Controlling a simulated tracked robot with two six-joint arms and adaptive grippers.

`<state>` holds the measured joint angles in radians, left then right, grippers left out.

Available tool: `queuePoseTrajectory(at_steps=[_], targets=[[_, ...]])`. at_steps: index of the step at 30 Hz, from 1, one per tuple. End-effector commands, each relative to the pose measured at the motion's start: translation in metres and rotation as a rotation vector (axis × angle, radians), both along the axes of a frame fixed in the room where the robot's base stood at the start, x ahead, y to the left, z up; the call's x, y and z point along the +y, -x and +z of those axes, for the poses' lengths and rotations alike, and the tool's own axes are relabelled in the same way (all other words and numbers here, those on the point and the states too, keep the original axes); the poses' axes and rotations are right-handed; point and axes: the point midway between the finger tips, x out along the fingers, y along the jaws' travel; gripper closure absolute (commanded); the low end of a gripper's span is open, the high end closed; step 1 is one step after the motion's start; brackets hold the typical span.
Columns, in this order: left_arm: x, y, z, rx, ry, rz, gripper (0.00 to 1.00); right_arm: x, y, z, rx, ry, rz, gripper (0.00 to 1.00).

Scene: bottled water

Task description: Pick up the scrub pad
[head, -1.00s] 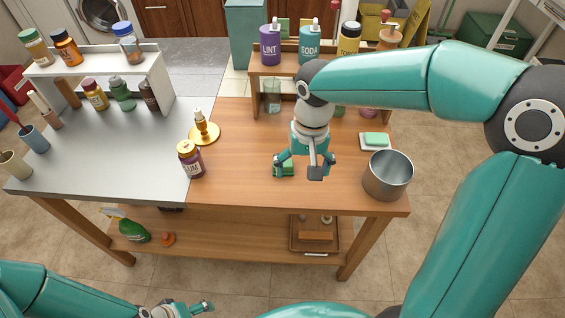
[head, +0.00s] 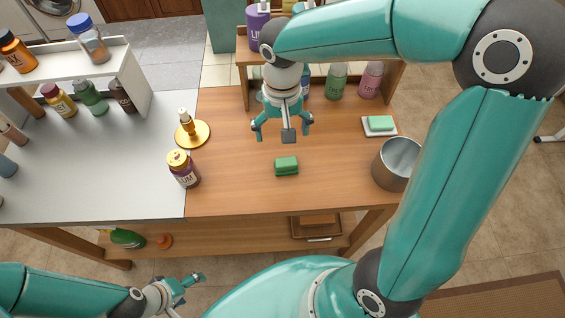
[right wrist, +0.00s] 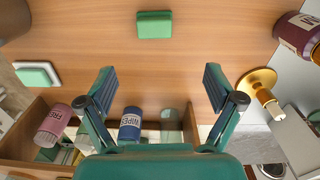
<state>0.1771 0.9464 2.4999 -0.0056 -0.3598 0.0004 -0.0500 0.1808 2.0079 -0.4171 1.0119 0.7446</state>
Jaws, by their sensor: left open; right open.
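The scrub pad (head: 286,167) is a small green block lying flat on the wooden part of the table, also at the top of the right wrist view (right wrist: 154,24). A similar green block (head: 380,123) lies on a white dish (head: 368,131) to the right. My right gripper (head: 282,132) is open and empty above the table, on the shelf side of the scrub pad and apart from it. My left gripper (head: 192,287) is open and empty, low at the bottom left, in front of the table.
A metal cup (head: 396,164) stands at the table's right edge. A purple jar (head: 183,169) and a gold holder with a dropper bottle (head: 192,132) stand left of the pad. A wooden shelf with bottles is behind. The wood around the pad is clear.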

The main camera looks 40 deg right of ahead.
Motion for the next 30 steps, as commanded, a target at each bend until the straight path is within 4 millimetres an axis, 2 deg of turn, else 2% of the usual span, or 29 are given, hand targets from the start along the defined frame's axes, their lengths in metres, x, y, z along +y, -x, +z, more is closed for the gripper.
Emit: queuePoseTrajectory(at_steps=[1, 3, 9, 17, 24, 30], targets=[[0.0, 0.0, -0.001, -0.001, 0.0, -0.001, 0.23, -0.001, 0.003, -0.014, 0.008, -0.001, -0.004, 0.08], [0.0, 0.0, -0.001, -0.001, 0.0, -0.001, 0.23, -0.003, 0.003, -0.029, 0.007, 0.0, -0.008, 0.08], [0.0, -0.001, -0.002, -0.001, 0.0, -0.001, 0.23, -0.004, 0.004, -0.06, 0.004, -0.001, -0.013, 0.08], [0.0, -0.001, 0.0, -0.001, 0.0, -0.001, 0.23, -0.005, 0.005, -0.076, 0.003, 0.0, -0.014, 0.08], [0.0, -0.001, 0.003, -0.001, 0.0, -0.001, 0.23, -0.007, 0.009, -0.11, 0.005, -0.001, -0.013, 0.08], [0.0, -0.001, 0.003, -0.001, 0.0, -0.001, 0.23, -0.007, 0.009, -0.121, 0.001, -0.003, -0.014, 0.08]])
